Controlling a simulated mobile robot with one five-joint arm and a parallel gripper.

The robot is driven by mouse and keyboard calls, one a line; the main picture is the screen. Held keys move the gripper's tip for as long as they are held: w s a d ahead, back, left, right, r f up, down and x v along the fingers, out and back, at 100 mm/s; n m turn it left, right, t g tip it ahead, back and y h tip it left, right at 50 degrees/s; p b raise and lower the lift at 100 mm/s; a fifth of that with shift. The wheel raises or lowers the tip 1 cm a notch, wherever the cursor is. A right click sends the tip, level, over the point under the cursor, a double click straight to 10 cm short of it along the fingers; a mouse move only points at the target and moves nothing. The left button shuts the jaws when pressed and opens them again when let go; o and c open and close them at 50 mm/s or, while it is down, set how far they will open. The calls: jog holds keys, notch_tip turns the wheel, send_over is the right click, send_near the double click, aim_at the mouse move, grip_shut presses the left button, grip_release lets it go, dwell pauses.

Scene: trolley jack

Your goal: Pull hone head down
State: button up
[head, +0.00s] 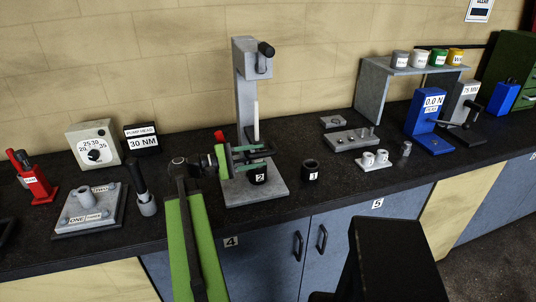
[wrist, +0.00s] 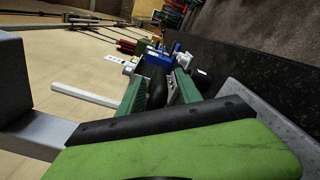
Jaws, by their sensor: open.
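The hone stand has a grey column (head: 245,105) and a grey hone head (head: 250,58) at its top, with a black knob (head: 265,49) on the head. A thin white rod (head: 256,120) hangs below the head; a white rod also shows in the wrist view (wrist: 85,95). A black cylinder marked 2 (head: 258,176) stands on the stand's base plate (head: 265,194). My gripper (head: 270,157) is open with green fingers, low by the column, well below the head and just above cylinder 2 in the picture. A dark rounded shape (wrist: 156,75) shows between the fingers (wrist: 160,95); I cannot tell whether they touch it.
Another black cylinder (head: 310,170) stands right of the base. The pump-head box (head: 142,139) and a black-handled tool (head: 141,188) are left.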

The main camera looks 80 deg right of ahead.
aim_at(267, 154)
jog(key=shift+x, duration=1.9)
grip_shut()
